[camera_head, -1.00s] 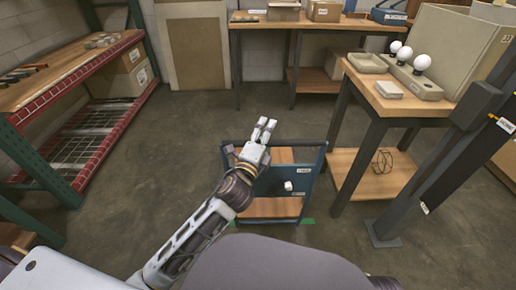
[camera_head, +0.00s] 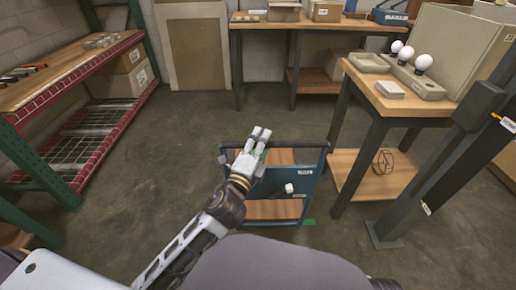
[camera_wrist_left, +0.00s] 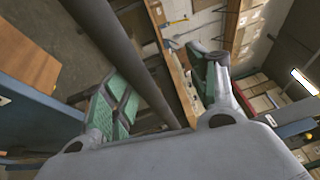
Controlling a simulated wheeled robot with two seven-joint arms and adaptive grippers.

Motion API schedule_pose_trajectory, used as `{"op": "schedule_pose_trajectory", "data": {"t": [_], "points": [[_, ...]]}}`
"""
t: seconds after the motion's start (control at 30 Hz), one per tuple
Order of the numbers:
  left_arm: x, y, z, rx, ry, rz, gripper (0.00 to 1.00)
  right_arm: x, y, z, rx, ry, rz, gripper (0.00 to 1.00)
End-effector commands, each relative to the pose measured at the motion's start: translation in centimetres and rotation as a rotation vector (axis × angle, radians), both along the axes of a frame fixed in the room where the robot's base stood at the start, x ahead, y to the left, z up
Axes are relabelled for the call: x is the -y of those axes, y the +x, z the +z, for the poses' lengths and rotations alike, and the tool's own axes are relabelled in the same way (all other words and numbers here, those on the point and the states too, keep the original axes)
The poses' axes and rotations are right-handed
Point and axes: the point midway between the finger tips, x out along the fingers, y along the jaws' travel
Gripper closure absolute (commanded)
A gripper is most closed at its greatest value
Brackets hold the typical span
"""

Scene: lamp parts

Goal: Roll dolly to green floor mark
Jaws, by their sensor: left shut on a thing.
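The dolly (camera_head: 303,182) is a blue cart with wooden shelves and a dark top rail. It stands upright on the floor in front of me. My left gripper (camera_head: 257,139) reaches over it at the top rail. In the left wrist view the dark handle bar (camera_wrist_left: 128,62) runs between the green-padded fingers (camera_wrist_left: 162,95), which are shut on it. The green floor mark (camera_head: 308,222) shows as a small patch by the dolly's near right corner; the rest is hidden by the dolly and my arm. My right gripper is out of view.
A workbench (camera_head: 362,97) with bulbs and trays stands close on the dolly's right, beside a dark post (camera_head: 384,225). A red-edged rack (camera_head: 90,65) is on the left, and a back table (camera_head: 268,26) holds boxes. Floor left of and behind the dolly is clear.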

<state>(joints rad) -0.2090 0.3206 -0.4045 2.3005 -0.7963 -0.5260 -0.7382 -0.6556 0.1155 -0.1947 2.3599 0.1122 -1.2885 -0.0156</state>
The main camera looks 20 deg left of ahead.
Motion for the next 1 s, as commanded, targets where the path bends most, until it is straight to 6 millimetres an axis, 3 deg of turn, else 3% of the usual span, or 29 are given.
{"op": "schedule_pose_trajectory", "data": {"t": [0.03,0.47,1.0], "points": [[0.2,-0.5,1.3,0.028,-0.002,-0.007,0.58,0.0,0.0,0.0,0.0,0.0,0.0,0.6],[0.0,-2.1,1.1,0.028,-0.002,-0.007,0.58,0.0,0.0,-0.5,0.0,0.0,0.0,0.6],[-0.1,-2.2,0.7,0.017,-0.004,-0.004,0.58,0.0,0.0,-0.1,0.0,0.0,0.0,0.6]]}}
